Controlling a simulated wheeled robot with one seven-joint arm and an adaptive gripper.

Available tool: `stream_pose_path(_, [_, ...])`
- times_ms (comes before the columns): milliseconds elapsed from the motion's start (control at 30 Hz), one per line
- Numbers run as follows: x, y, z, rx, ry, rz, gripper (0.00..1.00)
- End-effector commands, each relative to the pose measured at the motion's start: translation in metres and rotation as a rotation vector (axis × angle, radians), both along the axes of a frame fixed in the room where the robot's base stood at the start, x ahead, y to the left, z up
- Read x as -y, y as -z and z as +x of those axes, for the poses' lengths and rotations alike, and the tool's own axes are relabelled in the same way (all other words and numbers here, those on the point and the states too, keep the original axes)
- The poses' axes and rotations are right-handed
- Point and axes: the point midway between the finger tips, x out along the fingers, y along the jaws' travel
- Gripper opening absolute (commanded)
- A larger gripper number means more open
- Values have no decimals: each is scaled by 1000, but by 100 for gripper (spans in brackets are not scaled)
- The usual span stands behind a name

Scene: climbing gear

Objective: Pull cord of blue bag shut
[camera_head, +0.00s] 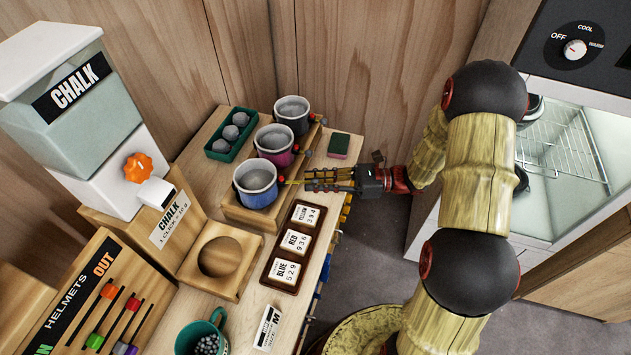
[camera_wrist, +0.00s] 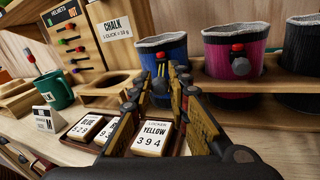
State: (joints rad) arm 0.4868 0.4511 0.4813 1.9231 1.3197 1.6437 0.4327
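The blue bag (camera_head: 257,184) stands upright in the wooden rack, nearest of three in the head view, its grey-lined mouth wide open. It also shows at the top middle of the wrist view (camera_wrist: 162,48). A red bead (camera_head: 281,180) sits at its side, with a thin yellowish line running from there to my fingertips. My gripper (camera_head: 308,182) reaches in from the right at the cord's height, apart from the bag's wall. In the wrist view the fingers lie either side of the bead and a grey ball below it. Whether they pinch the cord is unclear.
The purple bag (camera_head: 273,144) and black bag (camera_head: 292,114) stand behind in the rack (camera_head: 248,214). A tray of number cards (camera_head: 293,247) lies close beside my fingers. A chalk dispenser (camera_head: 75,110) and green mug (camera_head: 203,336) stand left. A sponge (camera_head: 339,145) lies beyond my gripper.

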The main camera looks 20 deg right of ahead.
Motion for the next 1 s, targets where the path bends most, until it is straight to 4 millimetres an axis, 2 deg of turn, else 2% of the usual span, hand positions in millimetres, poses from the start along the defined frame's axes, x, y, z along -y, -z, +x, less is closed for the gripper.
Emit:
stream_pose_path(267, [0,0,0,0,0,0,0])
stream_pose_path(1000, [3,-1,-1,-1,1,0,0])
